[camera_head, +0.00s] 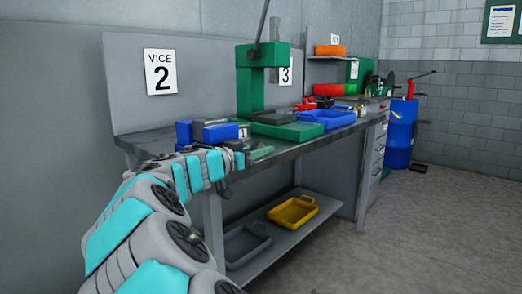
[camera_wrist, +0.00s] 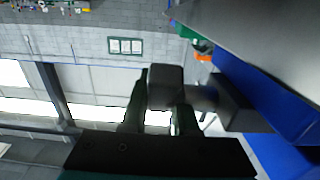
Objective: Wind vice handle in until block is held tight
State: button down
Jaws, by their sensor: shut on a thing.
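The blue vice (camera_head: 216,132) stands on the bench below the VICE 2 sign, with blue parts to its left. In the wrist view the blue vice body (camera_wrist: 262,90) is at the right. A grey handle end (camera_wrist: 165,82) with a short round shaft (camera_wrist: 203,97) runs from a dark vice part. My gripper (camera_wrist: 164,98) is shut on the handle end, one finger at each side. In the head view my gripper (camera_head: 256,154) is at the front edge of the bench, just in front of the vice. I cannot make out the block or whether the jaws touch it.
A green press (camera_head: 262,85) with a tall lever stands right of the vice. A blue tray (camera_head: 327,119) lies beyond it on the bench. A yellow tray (camera_head: 293,212) and a grey tray (camera_head: 246,243) are on the lower shelf.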

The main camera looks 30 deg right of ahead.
jog(key=shift+f+y, duration=0.1)
jog(key=shift+y, duration=0.2)
jog(key=shift+s+a+f+g+y, duration=0.15)
jog(key=shift+f+g+y, duration=0.4)
jog(key=shift+y, duration=1.2)
jog(key=shift+w+a+f+g+y, duration=0.1)
jog(key=shift+f+g+y, duration=0.25)
jog(key=shift+g+y, duration=0.95)
jog(key=shift+s+a+f+g+y, duration=0.15)
jog(key=shift+f+y, duration=0.3)
jog(key=shift+y, duration=1.8)
jog(key=shift+f, duration=0.1)
jog(key=c, duration=0.7)
grip_release()
